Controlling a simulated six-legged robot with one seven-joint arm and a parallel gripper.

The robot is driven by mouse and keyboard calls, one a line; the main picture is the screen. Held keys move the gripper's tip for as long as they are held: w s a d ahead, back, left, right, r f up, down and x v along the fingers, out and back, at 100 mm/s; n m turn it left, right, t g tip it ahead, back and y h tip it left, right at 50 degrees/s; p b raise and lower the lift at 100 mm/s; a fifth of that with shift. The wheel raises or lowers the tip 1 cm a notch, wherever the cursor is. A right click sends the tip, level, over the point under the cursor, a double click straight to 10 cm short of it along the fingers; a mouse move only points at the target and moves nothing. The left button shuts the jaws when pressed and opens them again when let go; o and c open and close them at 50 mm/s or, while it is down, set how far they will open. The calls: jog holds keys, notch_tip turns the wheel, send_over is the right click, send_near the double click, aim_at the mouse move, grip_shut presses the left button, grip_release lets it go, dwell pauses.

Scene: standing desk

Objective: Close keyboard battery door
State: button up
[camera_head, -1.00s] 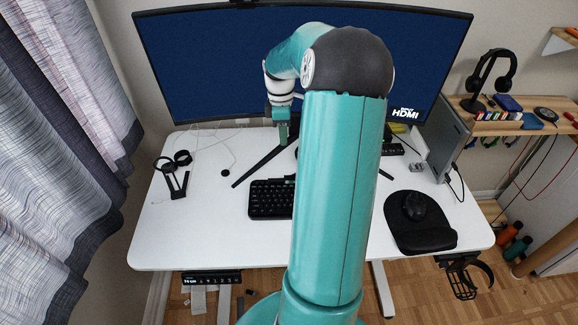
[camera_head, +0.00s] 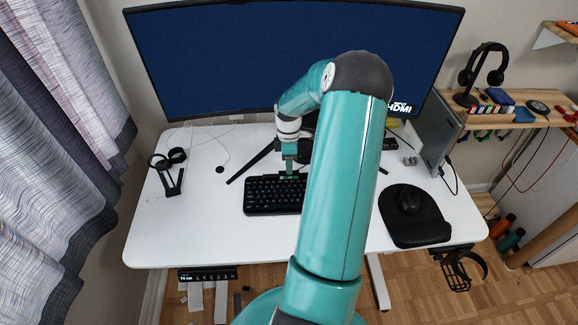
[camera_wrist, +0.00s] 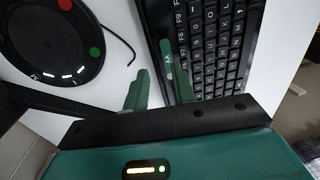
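The black keyboard (camera_head: 268,198) lies on the white desk, partly hidden by my arm in the head view. It fills the upper right of the wrist view (camera_wrist: 217,45). A narrow green battery door (camera_wrist: 166,57) with small light marks lies along the keyboard's back edge. Whether it is tilted or flush is hard to tell. My gripper (camera_head: 290,172) is at that edge, pointing down. In the wrist view my gripper's two green fingers (camera_wrist: 159,88) are apart, with nothing visibly held. The right finger is close to the door's near end; contact is unclear.
A round black device (camera_wrist: 55,45) with lit marks sits beside the gripper. The monitor (camera_head: 230,60) stands behind on splayed legs. A mouse (camera_head: 409,200) on a black pad (camera_head: 415,230) is at right. The desk's left front (camera_head: 185,225) is clear.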

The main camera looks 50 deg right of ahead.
jog(key=shift+a+f, duration=0.1)
jog(key=shift+f, duration=0.5)
jog(key=shift+c, duration=0.3)
